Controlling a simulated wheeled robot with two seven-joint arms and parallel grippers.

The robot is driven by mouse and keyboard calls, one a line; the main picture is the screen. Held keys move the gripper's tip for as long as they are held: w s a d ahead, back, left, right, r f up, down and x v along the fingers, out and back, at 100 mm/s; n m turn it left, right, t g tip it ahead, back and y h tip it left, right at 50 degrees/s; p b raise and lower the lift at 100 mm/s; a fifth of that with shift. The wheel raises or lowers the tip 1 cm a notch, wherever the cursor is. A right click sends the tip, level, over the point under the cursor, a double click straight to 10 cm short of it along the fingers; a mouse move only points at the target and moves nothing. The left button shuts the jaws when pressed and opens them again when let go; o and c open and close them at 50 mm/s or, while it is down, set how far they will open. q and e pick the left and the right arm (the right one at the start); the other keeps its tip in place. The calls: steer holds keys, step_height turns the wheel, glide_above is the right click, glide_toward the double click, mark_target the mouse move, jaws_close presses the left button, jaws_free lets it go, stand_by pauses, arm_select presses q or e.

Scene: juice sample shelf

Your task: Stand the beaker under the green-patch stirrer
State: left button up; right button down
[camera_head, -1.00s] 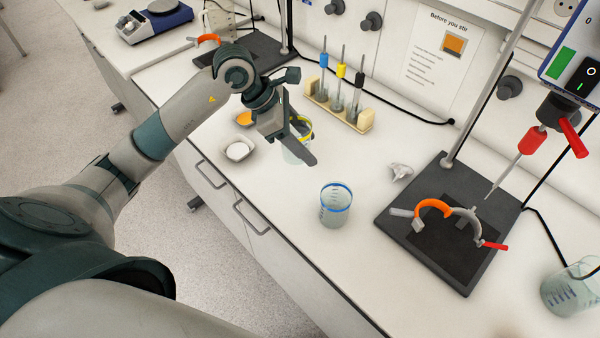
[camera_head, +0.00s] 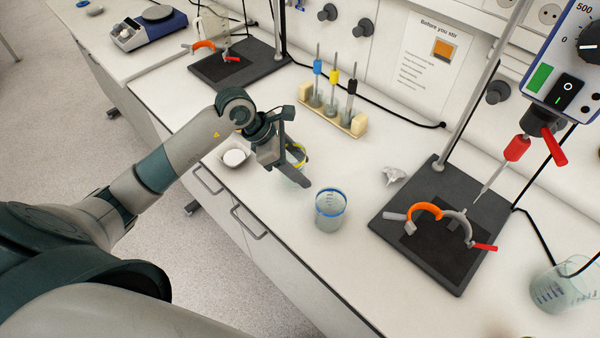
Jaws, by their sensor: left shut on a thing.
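The stirrer with a green patch (camera_head: 541,78) on its control box hangs at the right. Its red-collared shaft (camera_head: 516,148) points down over a dark stand base (camera_head: 425,268) with an orange and grey clamp ring (camera_head: 424,211). A clear beaker with a yellow rim (camera_head: 299,155) is at my left gripper (camera_head: 293,170), which is shut on it. The gripper hides much of that beaker, and I cannot tell whether it touches the bench. A blue-rimmed beaker (camera_head: 330,211) stands on the bench to the right of the gripper. My right gripper is out of view.
A rack (camera_head: 333,118) with blue, yellow and black stirring rods stands behind. A small white object (camera_head: 394,175) lies beside the stand base. Another beaker (camera_head: 562,284) stands at the far right. A white dish (camera_head: 235,157) is near the front edge; a second stand (camera_head: 236,66) is at the back left.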

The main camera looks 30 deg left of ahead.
arm_select(q)
step_height(320, 180, down, 2)
steer(key=shift+f+p, duration=0.25)
steer(key=shift+p, duration=0.3)
steer(key=shift+f, duration=0.3)
steer(key=shift+f, duration=0.15)
steer(key=o, duration=1.3)
